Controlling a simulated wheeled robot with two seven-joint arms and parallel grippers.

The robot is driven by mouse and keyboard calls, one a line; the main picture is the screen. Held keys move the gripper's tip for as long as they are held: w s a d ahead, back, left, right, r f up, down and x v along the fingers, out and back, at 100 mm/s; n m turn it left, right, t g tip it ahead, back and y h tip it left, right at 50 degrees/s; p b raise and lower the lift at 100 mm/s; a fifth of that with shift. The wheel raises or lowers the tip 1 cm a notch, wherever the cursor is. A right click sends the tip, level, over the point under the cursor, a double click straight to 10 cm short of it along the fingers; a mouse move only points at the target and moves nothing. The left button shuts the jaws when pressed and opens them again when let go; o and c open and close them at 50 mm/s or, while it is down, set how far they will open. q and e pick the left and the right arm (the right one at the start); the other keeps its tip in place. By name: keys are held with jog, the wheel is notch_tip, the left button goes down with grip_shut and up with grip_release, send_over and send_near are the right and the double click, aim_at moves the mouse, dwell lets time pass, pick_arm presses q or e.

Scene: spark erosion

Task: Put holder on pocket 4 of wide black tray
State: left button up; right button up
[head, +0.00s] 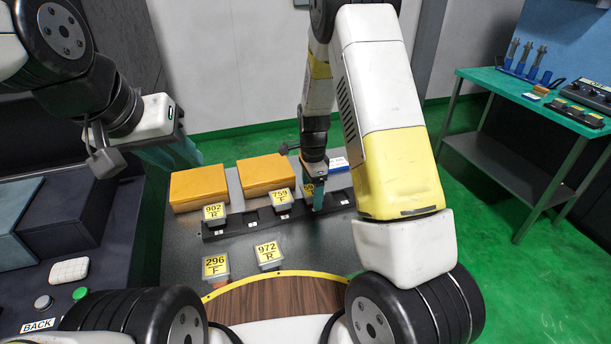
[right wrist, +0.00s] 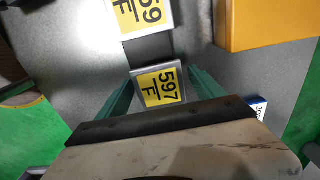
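My right gripper (head: 314,200) is low over the right part of the wide black tray (head: 238,224). Its teal fingers are on both sides of a holder with a yellow label 597 F (right wrist: 160,87), which also shows partly behind the fingers in the head view (head: 308,189). It looks gripped; whether its base rests in a pocket is hidden. Holder 902 R (head: 214,212) sits at the tray's left end, and holder 759 F (head: 281,197) sits further right on it. My left gripper (head: 178,152) hangs in the air at the left, and its finger gap is unclear.
Holders 296 F (head: 216,267) and 972 R (head: 268,255) stand on the grey table in front of the tray. Two orange boxes (head: 198,188) (head: 264,174) stand behind it. A green bench (head: 510,85) with tools is at the far right.

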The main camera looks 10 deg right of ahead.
aim_at(312, 189)
notch_tip(312, 189, up, 12)
jog(key=s+d+r+n+t+y, duration=0.25)
jog(key=s+r+n, duration=0.55)
jog(key=s+r, duration=0.5)
jog(key=s+r+n+t, duration=0.3)
jog(key=s+r+n, duration=0.3)
jog(key=s, duration=0.5)
jog(key=shift+n+t, duration=0.35)
jog(key=shift+n, duration=0.85)
jog(key=shift+d, duration=0.15)
